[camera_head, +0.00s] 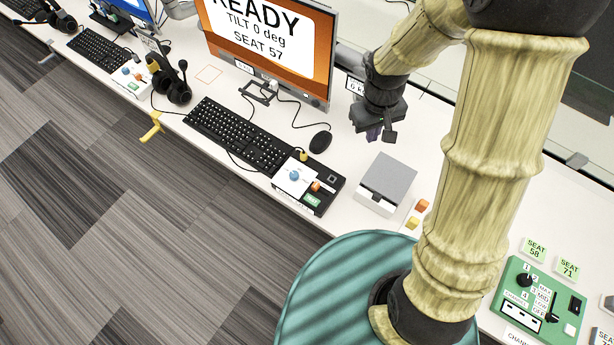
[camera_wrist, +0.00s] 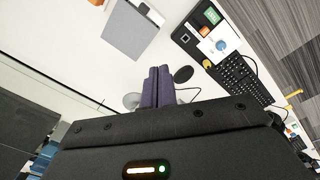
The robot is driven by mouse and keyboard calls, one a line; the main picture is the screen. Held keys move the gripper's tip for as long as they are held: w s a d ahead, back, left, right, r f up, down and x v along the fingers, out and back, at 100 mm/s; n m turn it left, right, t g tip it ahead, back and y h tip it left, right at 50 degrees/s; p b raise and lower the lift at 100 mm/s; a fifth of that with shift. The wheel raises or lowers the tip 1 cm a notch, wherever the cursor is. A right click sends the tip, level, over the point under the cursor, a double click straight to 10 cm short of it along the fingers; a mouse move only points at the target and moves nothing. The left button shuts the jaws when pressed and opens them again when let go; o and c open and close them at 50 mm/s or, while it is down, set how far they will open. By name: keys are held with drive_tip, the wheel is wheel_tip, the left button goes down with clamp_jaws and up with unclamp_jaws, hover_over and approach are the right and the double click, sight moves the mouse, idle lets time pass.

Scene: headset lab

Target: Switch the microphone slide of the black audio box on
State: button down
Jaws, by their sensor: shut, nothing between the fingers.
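The black audio box (camera_head: 333,183) lies on the white desk in front of the orange monitor, at the right end of the keyboard. Its top carries a white panel with a blue knob (camera_head: 294,175), an orange part (camera_head: 316,186) and a green label (camera_head: 312,200). The microphone slide is too small to tell apart. The box also shows in the wrist view (camera_wrist: 184,37), at the upper right. My gripper (camera_head: 376,135) is shut and empty, above the desk behind and to the right of the box. In the wrist view its purple fingers (camera_wrist: 158,86) are together, apart from the box.
A grey box (camera_head: 388,176) stands right of the audio box, with orange and yellow blocks (camera_head: 417,213) beside it. A mouse (camera_head: 320,142), a keyboard (camera_head: 238,132) and a monitor (camera_head: 270,45) are nearby. A green channel box (camera_head: 538,300) is at the lower right.

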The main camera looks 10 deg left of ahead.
drive_tip(key=w+a+f+n+g, duration=0.15)
drive_tip(key=a+f+n, duration=0.25)
drive_tip(key=a+f, duration=0.45)
drive_tip(key=n+h, duration=0.2)
drive_tip(key=n, duration=0.2)
hover_over(310, 185)
drive_tip(key=w+a, duration=0.1)
drive_tip(key=a, duration=0.2)
drive_tip(key=a+x, duration=0.2)
drive_tip(key=x, duration=0.6)
drive_tip(key=shift+w+f, duration=0.5)
drive_tip(key=shift+f, duration=0.15)
drive_tip(key=shift+d+f, duration=0.15)
drive_tip(key=p+x, duration=0.3)
drive_tip(key=x, duration=0.6)
drive_tip(key=shift+s+f, duration=0.15)
drive_tip(key=shift+f, duration=0.2)
